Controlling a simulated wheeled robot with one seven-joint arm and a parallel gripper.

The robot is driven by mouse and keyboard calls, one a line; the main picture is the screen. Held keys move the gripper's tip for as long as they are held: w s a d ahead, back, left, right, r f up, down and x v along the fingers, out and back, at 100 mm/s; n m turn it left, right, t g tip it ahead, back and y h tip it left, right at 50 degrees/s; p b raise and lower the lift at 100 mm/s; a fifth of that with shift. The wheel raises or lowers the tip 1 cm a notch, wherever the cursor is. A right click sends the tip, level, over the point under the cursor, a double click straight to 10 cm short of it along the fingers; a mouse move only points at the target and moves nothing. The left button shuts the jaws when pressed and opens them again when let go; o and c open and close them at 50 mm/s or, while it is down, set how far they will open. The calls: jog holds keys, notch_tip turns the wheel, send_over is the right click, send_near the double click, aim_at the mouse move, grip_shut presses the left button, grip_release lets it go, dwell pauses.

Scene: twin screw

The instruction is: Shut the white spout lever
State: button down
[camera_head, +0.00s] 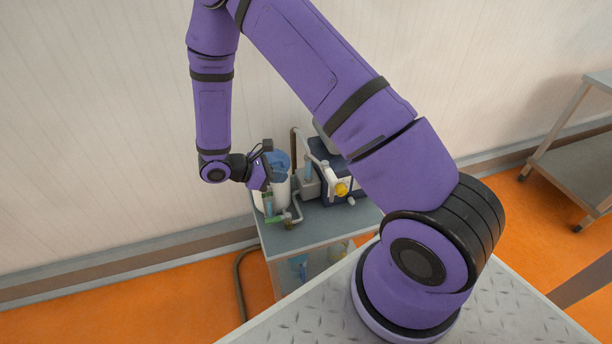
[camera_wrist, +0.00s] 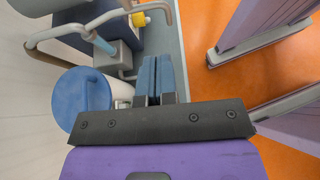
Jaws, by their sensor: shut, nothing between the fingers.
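My gripper (camera_wrist: 157,60) is shut and empty; its two blue fingers lie together in the wrist view. In the head view the hand is at the near left side of a white container (camera_head: 281,196) with a blue lid (camera_head: 279,161). The lid also shows left of the fingers in the wrist view (camera_wrist: 70,98). A small white part (camera_wrist: 121,90) shows between lid and fingers. I cannot tell whether it is the spout lever, or whether it touches the fingers. No white lever stands out clearly in the head view.
The container stands on a grey table (camera_head: 330,224) by the wall. Beside it are bent pipes (camera_head: 307,150), a grey block (camera_wrist: 116,58) and a yellow knob (camera_head: 341,189).

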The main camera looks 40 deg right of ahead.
send_near(329, 178)
notch_tip(329, 178, down, 4)
jog(key=d, duration=0.2)
jog(key=shift+s+d, duration=0.25)
jog(key=shift+d, duration=0.4)
jog(key=shift+s+d, duration=0.25)
jog(key=shift+d, duration=0.4)
jog(key=shift+s+d, duration=0.2)
jog(key=shift+d, duration=0.45)
jog(key=shift+s+d, duration=0.1)
